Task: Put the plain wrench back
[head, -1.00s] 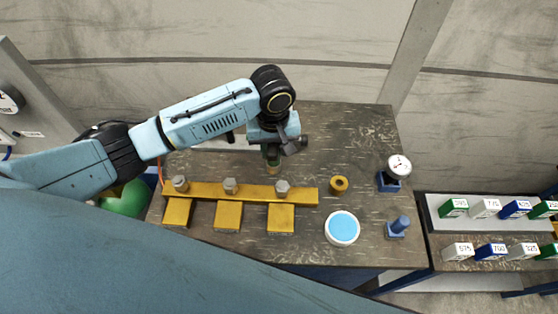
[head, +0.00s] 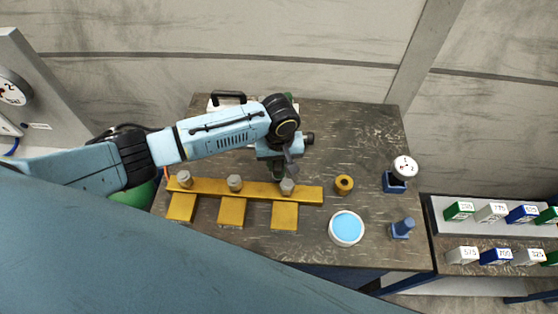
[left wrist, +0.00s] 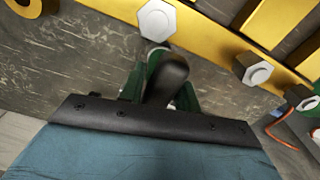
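My left gripper (head: 279,173) is just behind the right-hand bolt (head: 287,186) on the yellow beam. In the left wrist view its green fingers (left wrist: 160,90) close on a dark, rounded tool (left wrist: 170,78), seemingly the plain wrench. Its far end is close to a grey hex bolt head (left wrist: 157,20); I cannot tell whether they touch. In the head view the arm mostly hides the tool. A blue holder with a blue cylinder (head: 402,228) stands at the table's right edge. Behind it, a white dial gauge (head: 405,166) sits on another blue holder (head: 396,183). My right gripper is not in view.
The yellow beam (head: 210,187) carries three bolts and has yellow blocks in front. A yellow ring (head: 344,184) and a white round dish with a blue top (head: 346,229) lie to its right. Numbered boxes (head: 490,212) stand on a side shelf. The table's back right is clear.

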